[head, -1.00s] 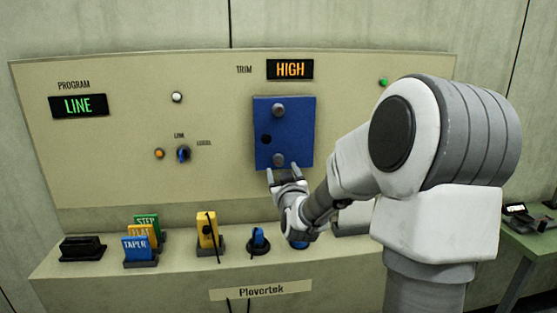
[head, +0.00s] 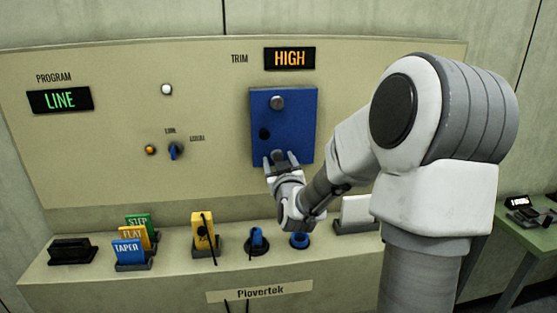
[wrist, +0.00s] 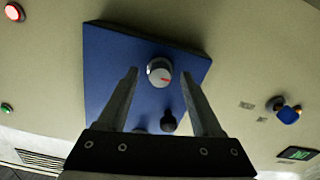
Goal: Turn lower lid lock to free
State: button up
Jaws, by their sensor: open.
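The blue lid (head: 297,125) is on the beige panel, with a round grey lock near its top (head: 278,102) and the lower lid lock (head: 277,155) near its bottom edge. In the wrist view, which looks upside down, the lower lock (wrist: 158,76) is a pale knob with a red mark. My gripper (head: 279,159) is open, and its fingers appear on either side of the lower lock. I cannot tell whether they touch it. In the head view the fingers partly hide the lock.
Left are a blue selector knob (head: 175,151) and the LINE display (head: 60,100); HIGH display (head: 290,58) is above. Coloured cards (head: 129,252), a yellow block (head: 204,236) and a blue ring (head: 299,241) stand on the ledge below.

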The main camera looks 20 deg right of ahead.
grip_shut()
dwell(0.3)
jog(key=shift+m+b, duration=0.3)
jog(key=shift+b, duration=0.05)
jog(key=m+b, duration=0.3)
jog(key=shift+f+m, duration=0.1)
jog(key=shift+m, duration=0.2)
jog(key=m+b, duration=0.3)
jog(key=m, duration=0.1)
jog(key=shift+m, duration=0.3)
jog(key=m+b, duration=0.2)
jog(key=m, duration=0.2)
jog(key=shift+m, duration=0.3)
jog(key=shift+d+m+b, duration=0.1)
jog(key=shift+m+b, duration=1.1)
jog(key=shift+m, duration=1)
